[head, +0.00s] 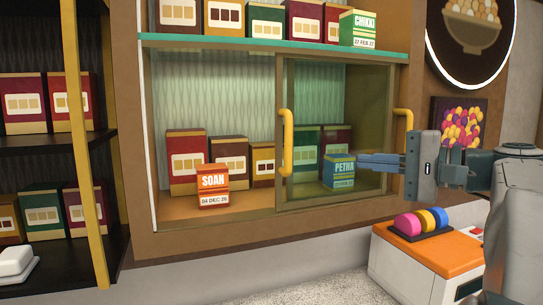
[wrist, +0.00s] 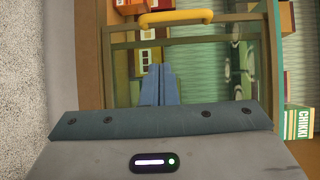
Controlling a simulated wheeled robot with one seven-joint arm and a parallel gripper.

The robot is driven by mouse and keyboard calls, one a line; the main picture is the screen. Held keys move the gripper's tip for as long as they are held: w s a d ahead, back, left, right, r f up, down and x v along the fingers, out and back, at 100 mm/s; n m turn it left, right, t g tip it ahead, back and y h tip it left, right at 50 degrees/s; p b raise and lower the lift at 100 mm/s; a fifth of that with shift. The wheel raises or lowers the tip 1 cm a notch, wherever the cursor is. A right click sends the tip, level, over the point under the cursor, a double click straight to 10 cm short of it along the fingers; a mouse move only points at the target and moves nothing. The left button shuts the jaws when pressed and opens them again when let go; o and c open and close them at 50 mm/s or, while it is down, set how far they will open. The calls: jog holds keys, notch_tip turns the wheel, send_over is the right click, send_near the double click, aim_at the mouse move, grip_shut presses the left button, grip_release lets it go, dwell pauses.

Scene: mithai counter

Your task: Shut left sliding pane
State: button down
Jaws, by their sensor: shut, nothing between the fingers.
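The left sliding pane (head: 281,190) stands over the right half of the cabinet, overlapping the right-hand pane, and the left half is open. Its yellow handle (head: 287,143) is on its left edge; the handle also shows at the top of the wrist view (wrist: 177,18). A second yellow handle (head: 405,117) is at the cabinet's right edge. My gripper (head: 360,160) is shut and empty, its blue fingers in front of the glass between the two handles; I cannot tell whether they touch it. The fingers also show in the wrist view (wrist: 160,70).
An orange SOAN box (head: 213,187) stands at the front of the open half. A PETHA box (head: 339,172) shows behind the glass. A CHIKKI box (head: 360,28) stands on the shelf above. An orange-topped machine (head: 445,247) is below right.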

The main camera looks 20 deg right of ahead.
jog(key=d+r, duration=0.1)
jog(key=r, duration=0.1)
jog(key=p, duration=0.3)
send_near(309, 148)
jog(key=a, duration=0.4)
jog(key=shift+t, duration=0.3)
jog(key=a, duration=0.1)
jog(key=w+a, duration=0.1)
jog(key=a, duration=0.1)
jog(key=w+a, duration=0.1)
jog(key=shift+a+r+p, duration=0.3)
jog(key=shift+p, duration=0.1)
jog(key=shift+a, duration=0.1)
